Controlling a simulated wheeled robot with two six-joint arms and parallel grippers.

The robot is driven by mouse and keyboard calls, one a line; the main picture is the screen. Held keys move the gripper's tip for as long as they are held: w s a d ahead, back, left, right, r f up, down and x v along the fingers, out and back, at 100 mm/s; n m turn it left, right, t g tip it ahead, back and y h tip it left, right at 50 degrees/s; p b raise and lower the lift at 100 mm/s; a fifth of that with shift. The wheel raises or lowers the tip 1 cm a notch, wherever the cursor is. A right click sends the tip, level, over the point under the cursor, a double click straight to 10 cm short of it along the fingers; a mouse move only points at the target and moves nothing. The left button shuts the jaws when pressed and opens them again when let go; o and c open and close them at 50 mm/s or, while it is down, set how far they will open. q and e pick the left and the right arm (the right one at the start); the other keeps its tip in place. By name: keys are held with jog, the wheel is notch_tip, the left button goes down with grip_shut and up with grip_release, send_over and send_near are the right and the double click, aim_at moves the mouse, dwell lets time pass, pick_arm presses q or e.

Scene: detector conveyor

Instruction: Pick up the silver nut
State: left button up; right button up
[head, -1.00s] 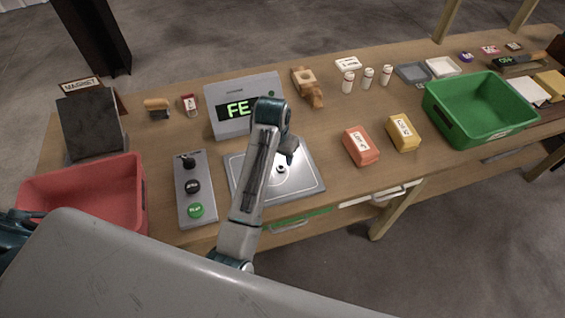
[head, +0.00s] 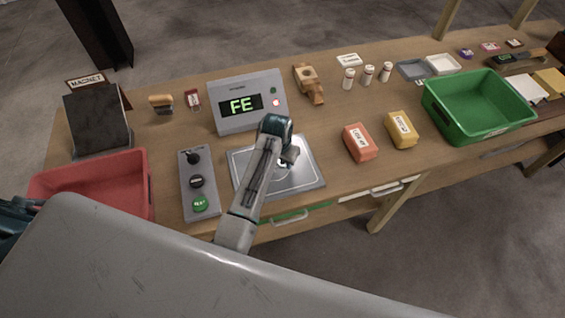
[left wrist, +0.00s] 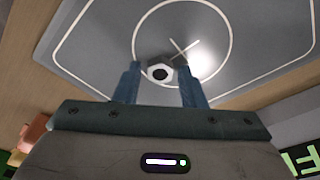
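The silver nut (left wrist: 153,71) lies on the grey plate with white line markings (left wrist: 95,45), inside the drawn circle and beside the cross. In the left wrist view it is a small hexagonal ring with a dark hole. My left gripper (left wrist: 160,68) is open, with one finger on each side of the nut; I cannot tell whether either touches it. In the head view my left gripper (head: 287,156) is low over the plate (head: 308,180) and mostly hides the nut. My right gripper is not in view.
A display box reading FE (head: 262,92) stands behind the plate. A button panel (head: 191,180) and a red bin (head: 100,180) are to the left. Orange (head: 360,146) and yellow (head: 401,130) blocks and a green bin (head: 480,105) are to the right.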

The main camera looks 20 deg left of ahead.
pick_arm(q)
jog(key=c, duration=0.7)
jog(key=shift+s, duration=0.1)
jog(key=shift+r, duration=0.15)
